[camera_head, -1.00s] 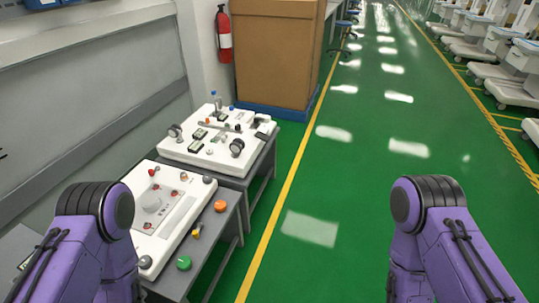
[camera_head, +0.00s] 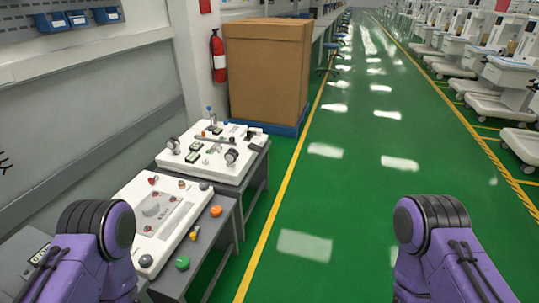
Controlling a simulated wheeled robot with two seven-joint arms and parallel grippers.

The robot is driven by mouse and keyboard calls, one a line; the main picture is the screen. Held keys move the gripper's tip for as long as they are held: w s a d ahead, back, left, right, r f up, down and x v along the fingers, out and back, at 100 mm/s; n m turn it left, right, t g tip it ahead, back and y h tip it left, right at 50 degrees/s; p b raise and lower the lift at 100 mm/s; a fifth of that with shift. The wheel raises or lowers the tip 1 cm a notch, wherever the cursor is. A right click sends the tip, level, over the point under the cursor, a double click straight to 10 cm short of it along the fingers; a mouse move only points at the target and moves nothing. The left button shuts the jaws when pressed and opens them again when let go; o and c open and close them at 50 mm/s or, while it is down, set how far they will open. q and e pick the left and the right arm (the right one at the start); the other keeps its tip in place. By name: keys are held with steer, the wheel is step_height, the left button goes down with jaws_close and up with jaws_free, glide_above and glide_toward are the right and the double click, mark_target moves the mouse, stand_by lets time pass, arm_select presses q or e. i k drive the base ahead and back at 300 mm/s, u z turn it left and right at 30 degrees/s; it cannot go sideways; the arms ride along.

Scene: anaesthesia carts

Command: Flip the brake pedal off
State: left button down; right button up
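Several white wheeled anaesthesia carts (camera_head: 508,75) stand in a row along the right side, beyond a yellow floor line. No brake pedal can be made out on them at this distance. My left arm comes in at the lower left and my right arm at the lower right; both are purple with dark joints. Neither gripper shows in the head view, so I cannot see their fingers or anything in them.
A grey table (camera_head: 232,213) with a white panel (camera_head: 170,203) and coloured buttons is close on the left. Another table behind it carries a white board (camera_head: 190,158). The green aisle (camera_head: 345,190) is clear.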

mark_target(254, 147)
steer(key=z, duration=0.5)
steer(key=i, duration=1.45)
steer(key=u, duration=0.05)
